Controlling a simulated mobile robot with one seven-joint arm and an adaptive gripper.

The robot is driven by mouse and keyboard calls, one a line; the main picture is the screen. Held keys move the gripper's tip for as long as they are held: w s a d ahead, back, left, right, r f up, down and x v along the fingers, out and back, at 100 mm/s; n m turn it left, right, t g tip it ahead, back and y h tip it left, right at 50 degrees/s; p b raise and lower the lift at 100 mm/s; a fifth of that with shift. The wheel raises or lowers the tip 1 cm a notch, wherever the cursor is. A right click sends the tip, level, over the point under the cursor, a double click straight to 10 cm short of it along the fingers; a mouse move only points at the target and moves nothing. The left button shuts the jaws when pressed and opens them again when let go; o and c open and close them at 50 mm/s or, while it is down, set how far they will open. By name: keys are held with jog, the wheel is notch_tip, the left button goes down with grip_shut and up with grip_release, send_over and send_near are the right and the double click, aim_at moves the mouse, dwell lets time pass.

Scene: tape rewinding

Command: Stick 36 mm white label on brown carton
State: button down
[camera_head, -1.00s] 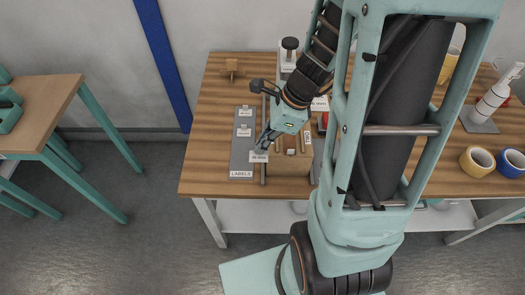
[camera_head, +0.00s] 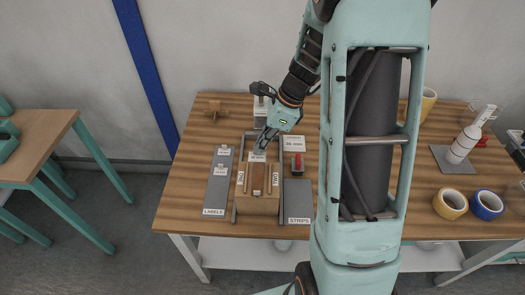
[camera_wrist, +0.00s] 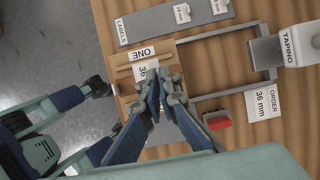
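The brown carton (camera_head: 258,206) stands on the table, with flaps marked ONE and TWO and a brown strip between them on top. My gripper (camera_head: 262,146) is over the back part of its top. The fingers (camera_wrist: 160,78) are nearly together at the tips, holding the 36 mm white label (camera_head: 257,157). The label also shows in the wrist view (camera_wrist: 146,72), partly hidden by a finger, beside the ONE flap. I cannot tell whether it touches the carton. The order card (camera_head: 294,143) reads 36 mm.
The grey LABELS board (camera_head: 215,195) with two more labels lies left of the carton. The grey STRIPS board (camera_head: 297,200) and a red-topped object (camera_head: 298,163) are to its right. A metal frame surrounds the carton. Tape rolls (camera_head: 450,204) stand at the far right.

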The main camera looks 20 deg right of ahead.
aim_at(257, 168)
jog(key=shift+w+d+f+b, duration=0.15)
jog(key=shift+f+b, duration=1.25)
jog(key=shift+f, duration=0.05)
jog(key=shift+f+b, duration=0.75)
jog(key=shift+f, duration=0.45)
jog(key=shift+f, duration=0.2)
jog(key=shift+f+b, duration=0.45)
jog(key=shift+f, duration=0.05)
jog(key=shift+f, duration=0.45)
